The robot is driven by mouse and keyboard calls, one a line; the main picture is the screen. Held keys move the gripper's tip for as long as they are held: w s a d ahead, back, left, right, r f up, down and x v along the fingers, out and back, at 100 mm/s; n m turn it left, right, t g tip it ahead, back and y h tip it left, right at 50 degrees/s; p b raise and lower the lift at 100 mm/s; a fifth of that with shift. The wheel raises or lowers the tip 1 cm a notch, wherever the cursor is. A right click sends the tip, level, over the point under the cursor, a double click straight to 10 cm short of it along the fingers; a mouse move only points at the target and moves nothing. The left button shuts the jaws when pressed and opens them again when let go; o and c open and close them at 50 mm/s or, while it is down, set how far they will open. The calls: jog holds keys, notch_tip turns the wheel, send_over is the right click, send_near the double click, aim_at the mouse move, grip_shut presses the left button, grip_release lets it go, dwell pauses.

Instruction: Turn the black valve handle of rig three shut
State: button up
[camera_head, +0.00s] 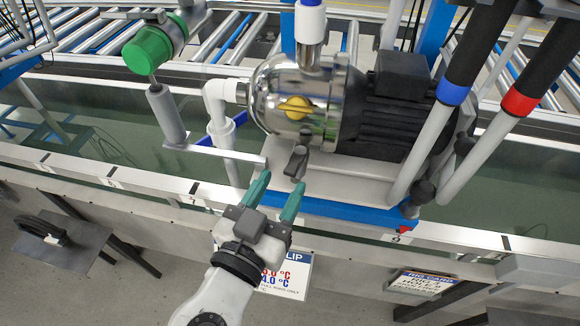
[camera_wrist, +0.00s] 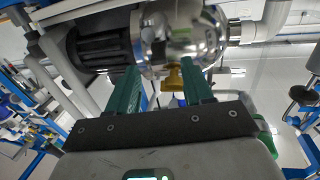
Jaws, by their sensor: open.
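A black valve handle (camera_head: 297,161) stands at the front of the pump, below its yellow knob (camera_head: 295,107), in the head view. I cannot read a rig number on it. My gripper (camera_head: 279,187) has teal fingers, spread apart and empty, just in front of the handle. The right fingertip is close below the handle; whether it touches I cannot tell. In the wrist view, my gripper (camera_wrist: 161,84) shows its two fingers apart, with the yellow knob (camera_wrist: 174,80) seen between them. I cannot make out the black handle there.
The steel and black pump (camera_head: 345,105) sits on a blue-edged base over a green-tinted trough. A white pipe (camera_head: 220,105) and grey post (camera_head: 168,118) stand to its left. White hoses with blue and red bands rise at right. A printed card (camera_head: 285,275) hangs below the rail.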

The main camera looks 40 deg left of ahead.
aim_at(288, 174)
jog(key=shift+x, duration=2.4)
grip_shut()
